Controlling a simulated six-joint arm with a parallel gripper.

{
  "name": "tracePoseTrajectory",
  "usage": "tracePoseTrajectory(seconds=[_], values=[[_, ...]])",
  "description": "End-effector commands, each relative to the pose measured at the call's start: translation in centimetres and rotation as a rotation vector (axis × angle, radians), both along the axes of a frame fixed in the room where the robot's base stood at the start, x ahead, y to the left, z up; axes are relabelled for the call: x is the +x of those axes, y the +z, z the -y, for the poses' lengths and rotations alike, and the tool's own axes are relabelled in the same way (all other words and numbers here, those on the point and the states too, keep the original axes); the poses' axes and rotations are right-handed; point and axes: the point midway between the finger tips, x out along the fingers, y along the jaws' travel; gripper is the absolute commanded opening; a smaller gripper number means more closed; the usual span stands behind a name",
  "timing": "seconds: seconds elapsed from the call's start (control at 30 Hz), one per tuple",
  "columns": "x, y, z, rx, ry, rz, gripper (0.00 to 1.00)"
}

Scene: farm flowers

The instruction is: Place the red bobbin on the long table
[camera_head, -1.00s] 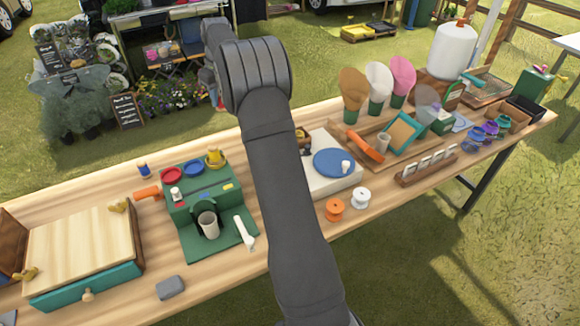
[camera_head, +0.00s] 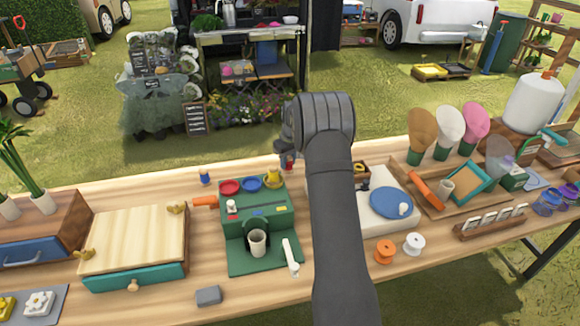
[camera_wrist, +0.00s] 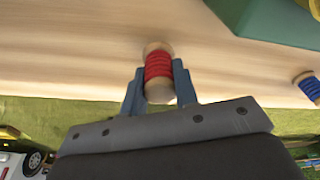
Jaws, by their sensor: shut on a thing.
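My gripper (camera_wrist: 159,88) is shut on the red bobbin (camera_wrist: 158,68), a red-wound spool with pale wooden ends, held between the two blue-grey fingers. In the head view the red bobbin (camera_head: 285,160) shows small below my wrist, by the back edge of the long table, right of the green machine. The long table (camera_head: 250,287) is light wood; its bare surface also fills the upper part of the wrist view (camera_wrist: 80,45). I cannot tell the height of the bobbin over the table, or whether it touches.
A blue bobbin (camera_head: 204,178) stands near the back edge, left of the green machine (camera_head: 270,219). An orange spool (camera_head: 384,251) and a white spool (camera_head: 414,244) stand right of my arm. A white base with a blue disc (camera_head: 391,202) is behind them. Grass lies beyond the back edge.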

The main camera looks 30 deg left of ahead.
Motion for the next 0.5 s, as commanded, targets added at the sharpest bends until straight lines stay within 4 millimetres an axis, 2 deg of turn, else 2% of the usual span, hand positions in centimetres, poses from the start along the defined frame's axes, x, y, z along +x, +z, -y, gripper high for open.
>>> tracePoseTrajectory(seconds=[0.13,0.5], values=[[0.0,-2.1,0.0,-0.001,0.000,-0.001,0.05],[0.0,-2.5,0.0,0.000,0.000,0.000,0.05]])
